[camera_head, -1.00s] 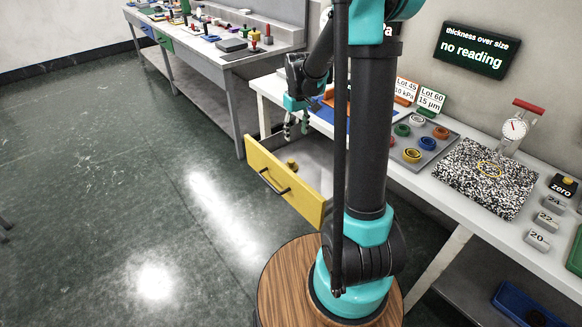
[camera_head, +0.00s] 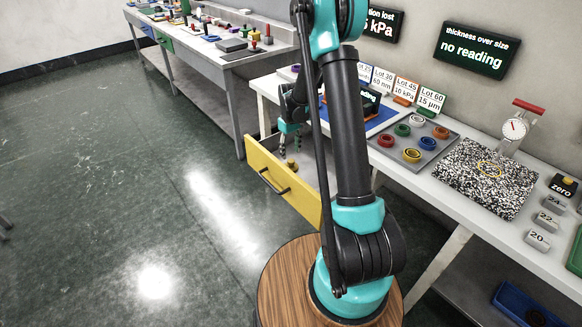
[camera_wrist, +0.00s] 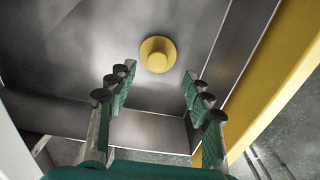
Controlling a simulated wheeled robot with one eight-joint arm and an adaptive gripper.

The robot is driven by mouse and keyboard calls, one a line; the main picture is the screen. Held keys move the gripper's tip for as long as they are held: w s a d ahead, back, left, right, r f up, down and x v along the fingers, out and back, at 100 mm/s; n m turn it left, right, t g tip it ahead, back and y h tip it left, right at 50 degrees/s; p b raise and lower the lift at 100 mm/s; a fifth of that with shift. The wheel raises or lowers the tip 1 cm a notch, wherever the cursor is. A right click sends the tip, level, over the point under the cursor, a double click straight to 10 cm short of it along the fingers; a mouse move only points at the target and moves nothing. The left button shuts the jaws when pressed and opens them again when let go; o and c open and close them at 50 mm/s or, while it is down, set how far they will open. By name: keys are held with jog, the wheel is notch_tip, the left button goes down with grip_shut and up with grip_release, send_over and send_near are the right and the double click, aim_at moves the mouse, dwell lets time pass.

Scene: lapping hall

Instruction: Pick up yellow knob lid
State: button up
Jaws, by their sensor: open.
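The yellow knob lid (camera_wrist: 158,54) lies on the grey floor of the open drawer, round with a raised knob in its middle. In the head view the lid (camera_head: 291,164) shows small inside the yellow-fronted drawer (camera_head: 268,179). My gripper (camera_wrist: 157,92) is open and empty, its two green-padded fingers spread apart. In the wrist view the lid sits ahead of the fingertips, roughly centred between them. In the head view my gripper (camera_head: 290,146) is just above the lid, over the drawer. I cannot tell the exact height gap.
The drawer's yellow front wall (camera_wrist: 270,90) stands close on the right in the wrist view. The white bench (camera_head: 455,200) carries a grey tray of coloured rings (camera_head: 421,154), a speckled plate (camera_head: 480,178) and a dial gauge (camera_head: 515,128). My arm hides part of the drawer.

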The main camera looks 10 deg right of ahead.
aim_at(291, 161)
jog(key=shift+w+d+f, duration=0.1)
jog(key=shift+d+f, duration=0.05)
jog(key=shift+f, duration=3.15)
grip_shut()
